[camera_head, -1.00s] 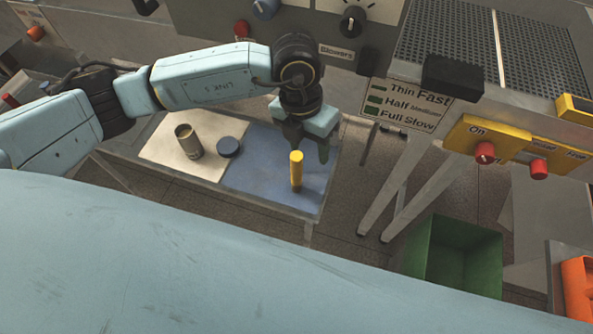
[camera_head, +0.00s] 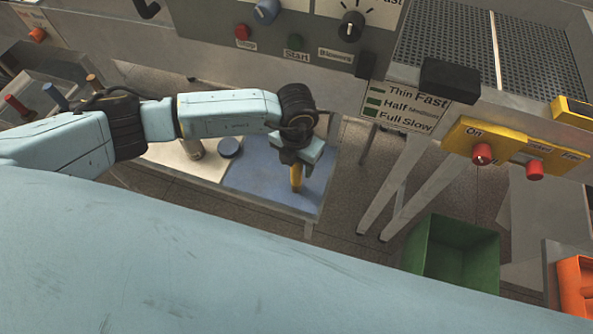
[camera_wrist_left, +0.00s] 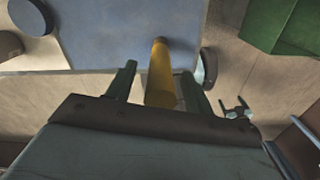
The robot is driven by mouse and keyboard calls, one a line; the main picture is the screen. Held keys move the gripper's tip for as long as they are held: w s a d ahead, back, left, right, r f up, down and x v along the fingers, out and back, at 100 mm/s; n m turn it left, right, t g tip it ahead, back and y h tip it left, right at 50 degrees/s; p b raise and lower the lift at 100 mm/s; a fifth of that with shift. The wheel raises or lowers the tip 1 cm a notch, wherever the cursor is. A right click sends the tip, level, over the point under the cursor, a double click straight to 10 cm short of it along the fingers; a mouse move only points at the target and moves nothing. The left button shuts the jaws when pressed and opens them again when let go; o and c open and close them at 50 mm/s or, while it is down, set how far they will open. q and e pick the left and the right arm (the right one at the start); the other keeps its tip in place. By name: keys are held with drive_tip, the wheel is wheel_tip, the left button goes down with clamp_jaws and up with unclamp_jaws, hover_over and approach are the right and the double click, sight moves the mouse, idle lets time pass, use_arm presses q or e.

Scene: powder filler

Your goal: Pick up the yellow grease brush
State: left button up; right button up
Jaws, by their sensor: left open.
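The yellow grease brush (camera_head: 296,178) stands upright on the blue mat (camera_head: 255,178) in the head view, its upper part hidden by my left gripper (camera_head: 297,164). In the left wrist view the yellow brush (camera_wrist_left: 160,75) shows between the two fingers of my left gripper (camera_wrist_left: 158,85). The fingers are open, one on each side of the brush, with a visible gap on both sides. My right gripper is not in view.
A dark round lid (camera_head: 229,147) and a metal can (camera_head: 191,148), partly hidden by my arm, stand left of the brush. The machine panel (camera_head: 345,30) is behind. A green bin (camera_head: 452,255) is at the lower right.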

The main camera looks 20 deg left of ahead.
use_arm(q)
wheel_tip(320, 180, down, 2)
drive_tip(key=shift+f, duration=0.1)
drive_tip(key=c, duration=1.1)
drive_tip(key=shift+o, duration=0.2)
